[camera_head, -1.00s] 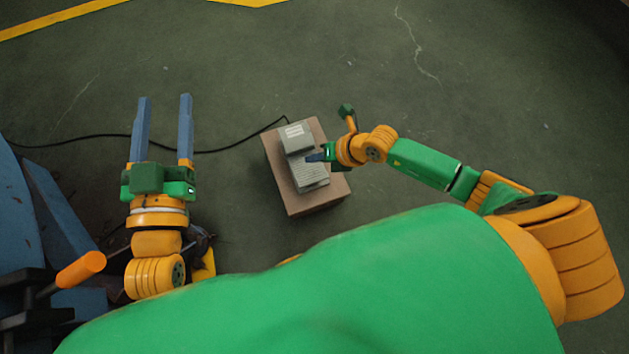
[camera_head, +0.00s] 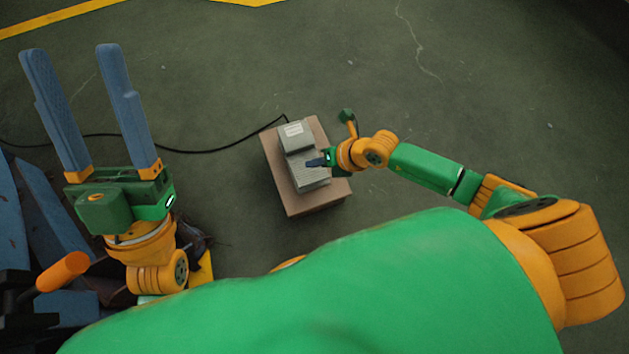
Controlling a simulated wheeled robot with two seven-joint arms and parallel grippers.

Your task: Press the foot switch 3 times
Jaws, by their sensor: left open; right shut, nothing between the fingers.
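The foot switch (camera_head: 309,176) is a grey pedal with a ribbed plate and a raised hood with a pale label. It sits on a brown box-like block (camera_head: 317,202) on the floor.
A black cable (camera_head: 215,147) runs from the switch to the left across the dark green floor. Blue parts and an orange handle (camera_head: 62,271) stand at the lower left. The floor above and right of the switch is clear.

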